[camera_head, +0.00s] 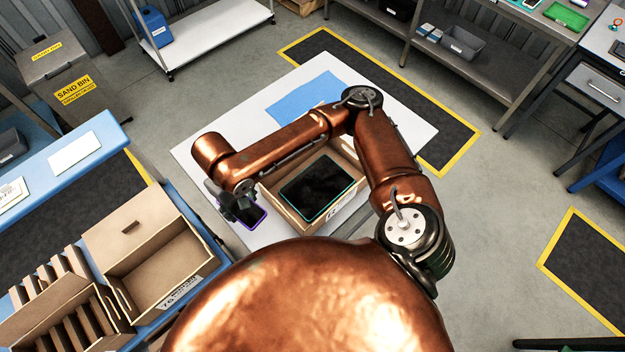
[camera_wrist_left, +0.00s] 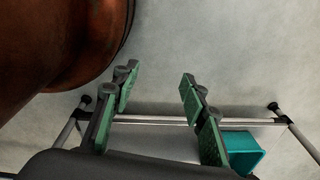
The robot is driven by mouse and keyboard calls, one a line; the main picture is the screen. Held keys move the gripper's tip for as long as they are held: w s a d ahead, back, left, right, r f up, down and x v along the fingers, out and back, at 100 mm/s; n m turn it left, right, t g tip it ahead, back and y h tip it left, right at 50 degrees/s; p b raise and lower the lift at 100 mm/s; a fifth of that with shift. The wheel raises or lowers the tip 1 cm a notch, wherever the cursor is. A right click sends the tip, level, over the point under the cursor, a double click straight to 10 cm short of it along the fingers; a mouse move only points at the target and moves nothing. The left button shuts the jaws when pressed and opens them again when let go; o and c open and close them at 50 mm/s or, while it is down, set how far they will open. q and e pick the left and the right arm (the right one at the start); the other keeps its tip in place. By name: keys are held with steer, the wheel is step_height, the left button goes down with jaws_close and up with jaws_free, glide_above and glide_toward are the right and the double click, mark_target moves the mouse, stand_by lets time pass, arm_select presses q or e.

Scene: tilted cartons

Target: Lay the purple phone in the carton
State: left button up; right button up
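The purple-edged phone (camera_head: 250,214) has a dark face and is held in my right gripper (camera_head: 236,203), out over the left edge of the white table. An open carton (camera_head: 288,217) stands on that table, just right of the phone, with a dark teal-edged tablet (camera_head: 318,187) lying in it. Another open carton (camera_head: 158,262) stands tilted on the blue bench at lower left and looks empty. My right forearm hides part of the table carton's far side.
A blue sheet (camera_head: 303,97) lies on the white table (camera_head: 215,125). Slotted cardboard pieces (camera_head: 60,295) stand beside the tilted carton.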

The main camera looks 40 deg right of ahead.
steer(key=s+d+f+n+p, duration=0.1)
steer(key=s+d+n+p, duration=0.2)
steer(key=d+n, duration=0.3)
steer(key=s+d+f+n+p, duration=0.2)
steer(key=d+n+p, duration=0.2)
steer(key=d+n, duration=0.3)
steer(key=n+p, duration=0.2)
steer(key=n, duration=0.1)
glide_toward(318, 184)
steer(key=shift+s+a+f, duration=0.35)
steer(key=shift+a, duration=0.05)
steer(key=shift+w+d+f, duration=0.25)
steer(key=shift+d+f, duration=0.2)
steer(key=shift+f, duration=0.2)
arm_select(q)
step_height(318, 184, up, 10)
arm_select(e)
steer(key=shift+f, duration=1.5)
arm_select(q)
steer(key=shift+s, duration=0.15)
arm_select(e)
steer(key=shift+f, duration=0.25)
steer(key=shift+f, duration=0.35)
